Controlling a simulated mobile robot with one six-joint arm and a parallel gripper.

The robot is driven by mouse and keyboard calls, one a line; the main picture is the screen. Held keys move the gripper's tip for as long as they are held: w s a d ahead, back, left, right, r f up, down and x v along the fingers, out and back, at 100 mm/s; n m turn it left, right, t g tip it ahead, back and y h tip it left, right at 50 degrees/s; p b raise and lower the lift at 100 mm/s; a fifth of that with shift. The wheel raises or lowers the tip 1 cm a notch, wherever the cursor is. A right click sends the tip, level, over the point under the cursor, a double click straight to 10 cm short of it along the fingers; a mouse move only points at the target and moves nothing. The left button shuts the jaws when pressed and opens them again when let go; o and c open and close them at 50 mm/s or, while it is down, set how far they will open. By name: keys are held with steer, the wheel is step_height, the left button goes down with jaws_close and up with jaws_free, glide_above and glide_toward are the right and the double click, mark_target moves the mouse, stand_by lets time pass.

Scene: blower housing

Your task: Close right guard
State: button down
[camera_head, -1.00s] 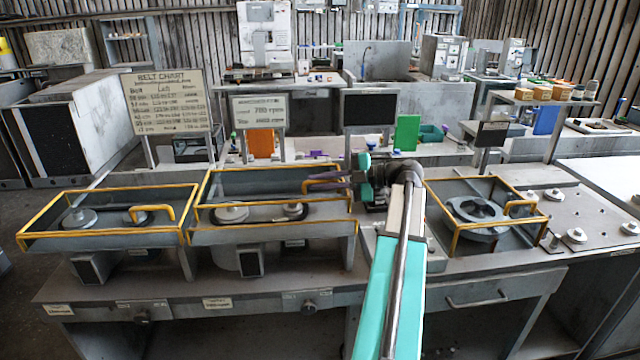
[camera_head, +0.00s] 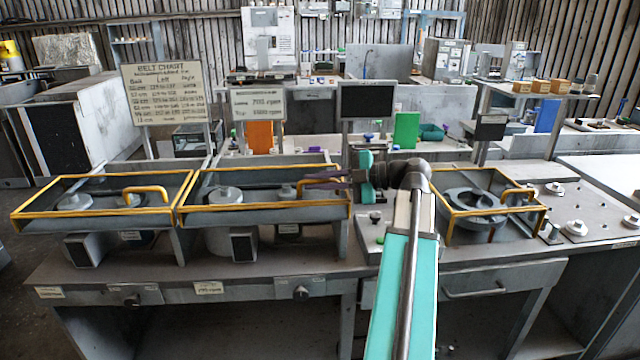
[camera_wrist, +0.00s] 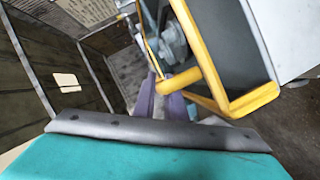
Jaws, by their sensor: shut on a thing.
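Two yellow-framed guards stand side by side on the left half of the bench. The right one of this pair (camera_head: 265,207) lies level over its pulleys (camera_head: 224,195). Its yellow handle (camera_wrist: 180,82) crosses the wrist view. My gripper (camera_head: 308,181), with purple fingers, is shut on that handle at the guard's right end. The fingers (camera_wrist: 165,100) also show in the wrist view, partly hidden behind the handle. The arm reaches in from the front right. Whether the guard's frame fully touches its seat cannot be told.
The left guard (camera_head: 100,212) lies level beside it. Another yellow-framed guard (camera_head: 490,212) covers a round housing right of my arm. A dark screen (camera_head: 367,100) and signboards stand behind. Loose knobs and discs (camera_head: 575,228) sit at the bench's right.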

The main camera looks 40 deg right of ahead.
steer(key=shift+s, duration=0.15)
steer(key=c, duration=2.1)
jaws_free()
steer(key=shift+a, duration=0.1)
steer(key=shift+s, duration=0.2)
steer(key=shift+w, duration=0.15)
steer(key=b+v, duration=0.2)
steer(key=v, duration=1.2)
steer(key=shift+r+b, duration=0.1)
steer(key=shift+b, duration=0.2)
steer(key=shift+r, duration=0.1)
